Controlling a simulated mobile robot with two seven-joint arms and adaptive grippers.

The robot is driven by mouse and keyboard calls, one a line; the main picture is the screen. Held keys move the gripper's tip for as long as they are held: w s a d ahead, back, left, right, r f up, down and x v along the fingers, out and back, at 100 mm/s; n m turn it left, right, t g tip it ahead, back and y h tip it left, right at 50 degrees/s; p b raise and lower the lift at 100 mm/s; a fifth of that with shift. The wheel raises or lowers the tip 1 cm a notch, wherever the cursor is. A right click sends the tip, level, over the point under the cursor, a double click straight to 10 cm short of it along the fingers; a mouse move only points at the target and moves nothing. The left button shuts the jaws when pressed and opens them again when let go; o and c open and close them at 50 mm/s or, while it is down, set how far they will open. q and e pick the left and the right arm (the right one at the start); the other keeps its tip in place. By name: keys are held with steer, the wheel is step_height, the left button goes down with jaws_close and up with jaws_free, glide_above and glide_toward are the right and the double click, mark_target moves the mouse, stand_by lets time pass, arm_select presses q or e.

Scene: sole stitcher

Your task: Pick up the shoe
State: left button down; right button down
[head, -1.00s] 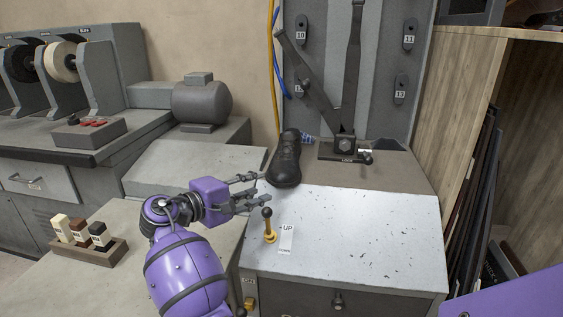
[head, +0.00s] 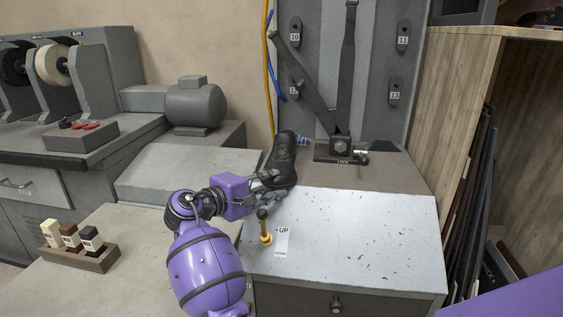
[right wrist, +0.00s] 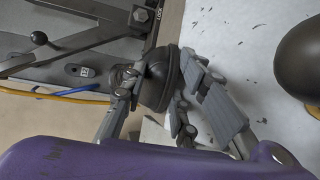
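The black shoe (head: 281,158) rests on the machine's tan surface, its toe toward the pale front plate. My right gripper (head: 267,186) reaches it from the left at the toe end. In the right wrist view, the dark rounded end of the shoe (right wrist: 158,82) lies between the two fingers of my right gripper (right wrist: 163,85). The fingers are very near its sides; I cannot tell whether they press on it. The shoe is still down on the surface. My left gripper is not in view.
A yellow lever with a black knob (head: 263,214) stands close below my right gripper, beside an UP label (head: 283,240). A clamp with a LOCK label (head: 342,150) and dark straps is right of the shoe. A block tray (head: 82,262) sits at left.

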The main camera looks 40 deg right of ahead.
steer(key=shift+r, duration=0.15)
